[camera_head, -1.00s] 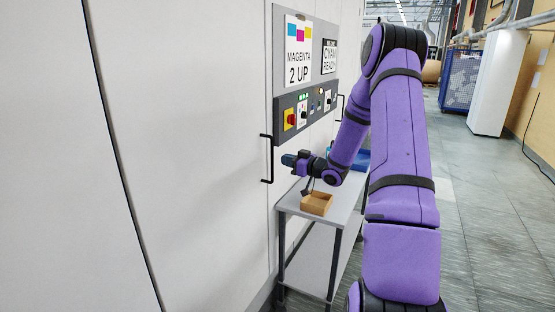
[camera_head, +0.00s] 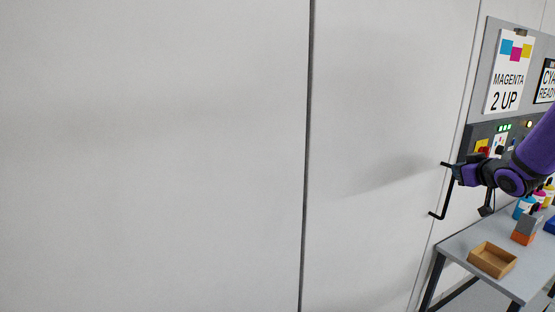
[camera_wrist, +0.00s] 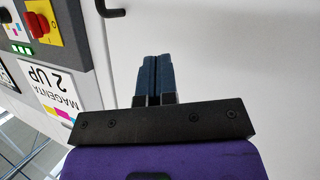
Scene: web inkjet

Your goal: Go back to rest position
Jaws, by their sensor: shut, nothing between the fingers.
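My gripper (camera_head: 456,174) is at the right of the head view, in front of the white cabinet wall and close to a black door handle (camera_head: 446,200). I cannot tell whether it touches the handle. In the wrist view its two blue-grey fingers (camera_wrist: 154,76) are together with nothing between them. My purple arm reaches in from the right edge of the head view; most of it is out of frame.
A control panel (camera_head: 482,128) with a "MAGENTA 2 UP" sign (camera_head: 507,92) is behind my arm. A grey table (camera_head: 462,246) below holds a cardboard tray (camera_head: 492,260), an orange-and-grey block (camera_head: 523,237) and small bottles (camera_head: 523,207). Plain white wall (camera_head: 150,150) fills the left.

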